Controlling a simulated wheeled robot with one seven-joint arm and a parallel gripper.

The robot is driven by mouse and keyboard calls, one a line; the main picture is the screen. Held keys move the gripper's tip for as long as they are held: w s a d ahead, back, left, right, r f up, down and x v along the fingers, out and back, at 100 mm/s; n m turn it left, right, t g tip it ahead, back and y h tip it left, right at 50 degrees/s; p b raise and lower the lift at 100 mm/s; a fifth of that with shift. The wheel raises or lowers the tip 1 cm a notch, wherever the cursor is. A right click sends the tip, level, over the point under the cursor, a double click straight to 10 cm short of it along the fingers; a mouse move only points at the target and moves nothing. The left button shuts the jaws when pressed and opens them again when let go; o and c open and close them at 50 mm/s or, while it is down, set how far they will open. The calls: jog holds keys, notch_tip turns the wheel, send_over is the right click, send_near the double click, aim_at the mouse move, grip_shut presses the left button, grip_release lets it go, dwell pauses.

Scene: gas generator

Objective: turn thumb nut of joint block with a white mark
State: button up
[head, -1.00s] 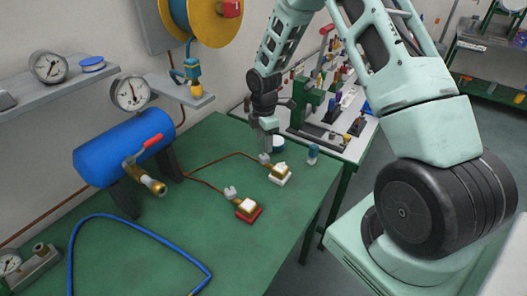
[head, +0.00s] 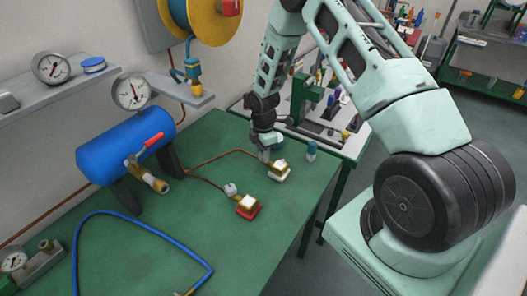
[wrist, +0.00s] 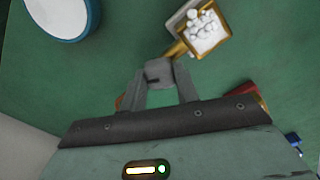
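The joint block with the white mark (head: 279,173) sits on the green bench. Its pale top and brass body also show in the wrist view (wrist: 205,30). A brass stem runs from it to a grey thumb nut (wrist: 160,73). My gripper (head: 264,156) points down over this nut. In the wrist view my gripper's fingers (wrist: 162,78) stand on either side of the nut, at or very near it. Whether they press on it cannot be told. A second joint block, red-based (head: 248,208), lies nearer with its own grey thumb nut (head: 231,189) in plain view.
The green bench (head: 130,240) carries a blue tank (head: 120,147) with a red-handled valve and a blue hose (head: 140,226). A small blue-topped item (head: 311,150) stands right of the white-marked block. A white round container with a blue rim (wrist: 62,15) is near my gripper.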

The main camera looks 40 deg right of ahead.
jog(key=shift+m+b, duration=0.35)
jog(key=shift+m, duration=0.05)
jog(key=m+b, duration=0.2)
jog(key=m, duration=0.2)
jog(key=shift+f+m+b, duration=0.1)
jog(key=shift+m+b, duration=0.25)
jog(key=shift+m, duration=0.05)
jog(key=m+b, duration=0.2)
jog(key=m, duration=0.4)
jog(key=shift+m, duration=0.3)
jog(key=o, duration=1)
notch_tip(320, 180, up, 18)
jog(key=b, duration=0.3)
jog(key=shift+f+b, duration=0.15)
jog(key=shift+b, duration=0.2)
